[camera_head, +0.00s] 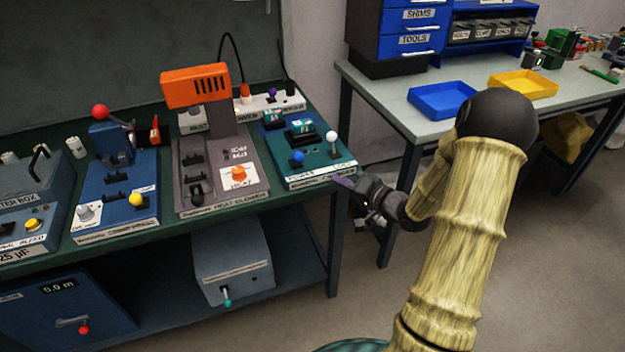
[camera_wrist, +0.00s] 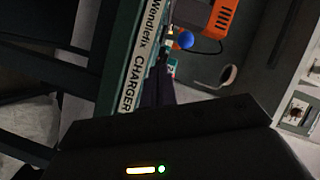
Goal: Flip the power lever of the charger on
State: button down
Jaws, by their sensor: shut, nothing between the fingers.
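The charger (camera_head: 313,172) is a teal-green box at the right end of the green bench. A blue-knobbed lever (camera_head: 297,157) stands at its front left, above a front label that seems to read POWER. A white-knobbed lever (camera_head: 331,138) stands at its right. My gripper (camera_head: 343,183) is shut and empty, just off the charger's front right corner, apart from both knobs. In the wrist view the CHARGER label (camera_wrist: 133,75) runs along the front edge, and the blue knob (camera_wrist: 185,40) shows beyond my dark fingers (camera_wrist: 158,88). The white knob is not seen there.
A grey heat unit with an orange head (camera_head: 195,87) stands left of the charger. A blue device with red and yellow knobs (camera_head: 117,190) is farther left. A white socket strip (camera_head: 262,104) lies behind. A second table (camera_head: 395,105) is at the right, across a gap.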

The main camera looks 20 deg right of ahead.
aim_at(313, 176)
jog(key=s+d+y+b, duration=0.1)
jog(key=s+d+f+m+t+y+b, duration=0.1)
jog(key=y, duration=0.1)
jog(key=s+f+m+t+y+b, duration=0.1)
jog(key=s, duration=0.1)
jog(key=shift+d+f+y+b, duration=0.1)
jog(key=shift+d+y+b, duration=0.2)
jog(key=shift+d+y, duration=0.1)
jog(key=b+x, duration=0.1)
jog(key=x, duration=1.3)
jog(key=shift+w, duration=0.1)
jog(key=shift+w+d+p, duration=0.1)
jog(key=shift+p, duration=0.2)
